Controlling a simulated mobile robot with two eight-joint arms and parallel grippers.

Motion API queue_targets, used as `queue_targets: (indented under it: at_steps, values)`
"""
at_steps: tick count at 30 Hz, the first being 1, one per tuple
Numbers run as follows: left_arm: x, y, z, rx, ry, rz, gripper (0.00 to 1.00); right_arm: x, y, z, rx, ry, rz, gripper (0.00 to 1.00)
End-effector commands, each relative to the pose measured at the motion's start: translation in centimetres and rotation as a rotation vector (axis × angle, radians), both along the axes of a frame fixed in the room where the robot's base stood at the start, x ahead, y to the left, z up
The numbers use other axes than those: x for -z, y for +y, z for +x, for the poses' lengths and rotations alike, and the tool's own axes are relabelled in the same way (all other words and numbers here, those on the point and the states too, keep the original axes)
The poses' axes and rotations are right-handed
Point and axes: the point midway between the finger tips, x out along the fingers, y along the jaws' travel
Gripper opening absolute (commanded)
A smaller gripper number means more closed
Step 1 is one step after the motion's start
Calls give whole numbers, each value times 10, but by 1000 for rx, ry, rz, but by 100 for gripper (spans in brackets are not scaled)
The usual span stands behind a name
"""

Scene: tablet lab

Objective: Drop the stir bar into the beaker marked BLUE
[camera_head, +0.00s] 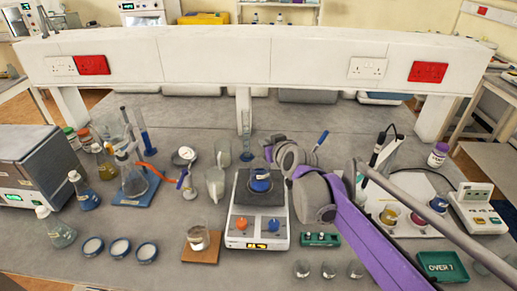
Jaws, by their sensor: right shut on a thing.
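A small vessel with blue contents and a pale label (260,181) stands on the dark top plate of a white stirrer (258,224) in the middle of the bench. The label is too small to read. My right gripper (270,156), on the purple arm from the lower right, is just above and behind this vessel in the picture. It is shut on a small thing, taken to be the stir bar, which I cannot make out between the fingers. Another vessel with blue contents (438,204) stands at the right among coloured ones. My left gripper is not in view.
A glass beaker on a wooden board (200,256) stands left of the stirrer. White-filled glassware (215,183) and a tall cylinder (246,137) stand close behind it. A green tray (442,266) lies at the front right. Flasks and bottles crowd the left.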

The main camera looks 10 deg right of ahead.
Motion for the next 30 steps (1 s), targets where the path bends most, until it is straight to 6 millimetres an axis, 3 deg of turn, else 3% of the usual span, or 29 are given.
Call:
queue_targets:
  at_steps: [8, 21, 30]
  values:
    - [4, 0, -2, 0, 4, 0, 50, 5, -4, 0, 7, 2, 0, 0]
    - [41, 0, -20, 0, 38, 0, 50, 54, -4, 0, 6, 3, 0, 0]
    - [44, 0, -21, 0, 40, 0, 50, 57, -4, 1, 6, -1, 1, 0]
